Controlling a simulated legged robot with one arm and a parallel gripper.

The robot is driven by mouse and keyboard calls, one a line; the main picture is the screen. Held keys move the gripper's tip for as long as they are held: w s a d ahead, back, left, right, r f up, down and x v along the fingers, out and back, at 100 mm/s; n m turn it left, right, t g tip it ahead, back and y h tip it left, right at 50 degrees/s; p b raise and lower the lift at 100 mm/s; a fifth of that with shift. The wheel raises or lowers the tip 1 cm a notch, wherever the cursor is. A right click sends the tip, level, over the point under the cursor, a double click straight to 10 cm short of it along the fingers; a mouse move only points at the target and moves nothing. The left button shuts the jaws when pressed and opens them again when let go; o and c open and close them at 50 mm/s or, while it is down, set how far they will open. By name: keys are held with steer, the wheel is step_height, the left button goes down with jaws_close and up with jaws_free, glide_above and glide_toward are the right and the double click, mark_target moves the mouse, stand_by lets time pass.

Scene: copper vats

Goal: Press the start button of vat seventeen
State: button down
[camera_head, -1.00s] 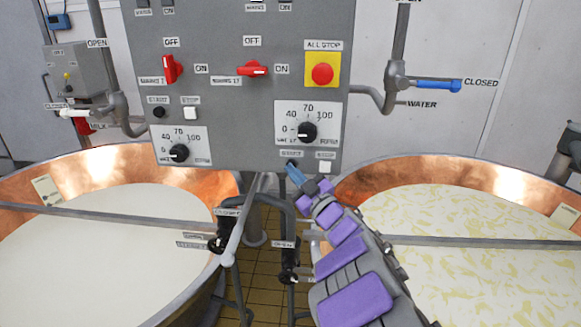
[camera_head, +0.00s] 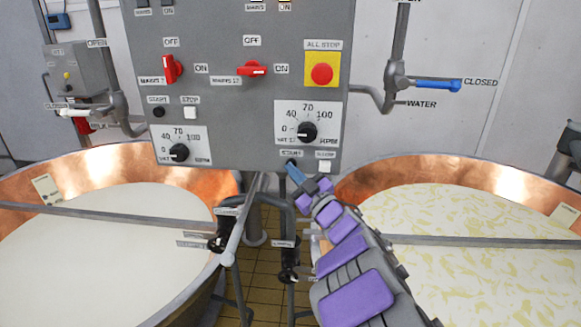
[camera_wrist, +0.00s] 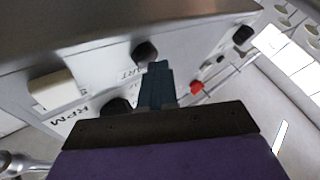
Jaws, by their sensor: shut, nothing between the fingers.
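The grey control panel (camera_head: 225,130) hangs between two copper vats. Its right-hand start button is mostly hidden behind my gripper (camera_head: 294,169) in the head view, under a START label (camera_head: 291,153). In the wrist view this dark round button (camera_wrist: 145,52) shows just beyond my blue fingertips (camera_wrist: 155,76). My gripper is shut and empty, with its tips at or very close to the button; whether they touch is unclear. The right-hand vat (camera_head: 367,177) holds a pale liquid with yellowish pieces. The vat numbers are too small to read surely.
A white stop button (camera_head: 325,167) sits just right of my fingertips. A dial (camera_head: 307,132) and the yellow-backed ALL STOP button (camera_head: 322,74) are above. A second black start button (camera_head: 158,112) is at the left. Pipes and valve handles (camera_head: 288,275) stand below the panel.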

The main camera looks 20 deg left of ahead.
steer(key=shift+s+d, duration=0.15)
steer(key=shift+s, duration=0.6)
steer(key=s, duration=0.2)
steer(key=s+d+b, duration=0.1)
steer(key=s, duration=0.1)
steer(key=shift+s+d, duration=0.1)
steer(key=shift+s, duration=0.3)
stand_by(0.4)
